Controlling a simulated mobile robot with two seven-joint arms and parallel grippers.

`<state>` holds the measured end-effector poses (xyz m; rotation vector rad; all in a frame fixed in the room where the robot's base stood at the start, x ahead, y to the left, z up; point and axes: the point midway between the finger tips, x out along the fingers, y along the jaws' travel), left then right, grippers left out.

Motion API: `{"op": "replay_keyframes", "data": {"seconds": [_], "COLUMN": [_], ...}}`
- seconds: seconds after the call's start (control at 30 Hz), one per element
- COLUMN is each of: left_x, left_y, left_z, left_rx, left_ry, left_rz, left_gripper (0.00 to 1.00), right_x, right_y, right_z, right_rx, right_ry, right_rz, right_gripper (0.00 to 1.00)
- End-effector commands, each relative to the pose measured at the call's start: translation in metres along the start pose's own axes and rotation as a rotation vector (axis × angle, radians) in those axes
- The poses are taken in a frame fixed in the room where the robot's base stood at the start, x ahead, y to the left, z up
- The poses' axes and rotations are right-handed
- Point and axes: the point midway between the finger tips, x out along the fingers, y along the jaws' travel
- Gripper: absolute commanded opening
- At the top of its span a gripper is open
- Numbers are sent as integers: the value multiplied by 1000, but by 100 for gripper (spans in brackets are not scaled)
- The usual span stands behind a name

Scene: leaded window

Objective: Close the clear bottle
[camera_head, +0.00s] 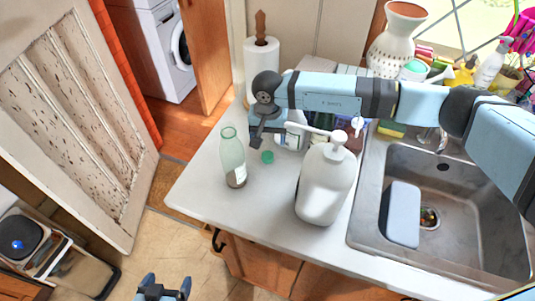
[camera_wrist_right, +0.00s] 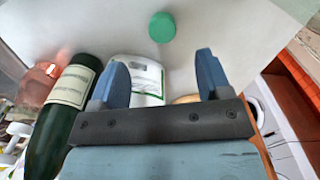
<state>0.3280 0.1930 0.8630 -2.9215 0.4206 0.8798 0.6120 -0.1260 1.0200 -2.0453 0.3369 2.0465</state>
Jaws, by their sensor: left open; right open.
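The clear bottle (camera_head: 232,155) is a pale greenish, see-through bottle with a label low on its side. It stands upright and without a cap near the left edge of the white counter. A small green cap (camera_head: 267,157) lies on the counter just right of it; it also shows in the right wrist view (camera_wrist_right: 162,27), beyond the fingertips. My right gripper (camera_wrist_right: 161,60) is open and empty above the counter, behind the cap; in the head view it is partly hidden by its own arm. My left gripper (camera_head: 168,284) is open and empty at the bottom edge, over the floor.
A large white pump bottle (camera_head: 325,185) stands right of the cap. A labelled container (camera_wrist_right: 148,75) and a dark green bottle (camera_wrist_right: 62,120) stand near my right gripper. A paper towel roll (camera_head: 262,65) is behind. The sink (camera_head: 470,225) is at right. The counter's front left is clear.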

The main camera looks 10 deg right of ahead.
Motion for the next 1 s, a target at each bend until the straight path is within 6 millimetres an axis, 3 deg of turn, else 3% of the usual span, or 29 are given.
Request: {"op": "replay_keyframes", "data": {"seconds": [0.2,0.67,1.0], "left_x": [-4,-6,-15], "left_y": [0,-1,-6], "left_z": [-5,-8,-20], "left_rx": [0,1,2], "left_ry": [0,-1,5], "left_rz": [0,-3,-16], "left_gripper": [92,92,92], "right_x": [28,38,82], "right_y": [-1,-1,-2], "right_z": [0,-1,-5], "right_rx": [0,1,0], "right_ry": [-1,-1,-1], "right_rz": [-1,-1,-1], "right_gripper": [71,71,71]}}
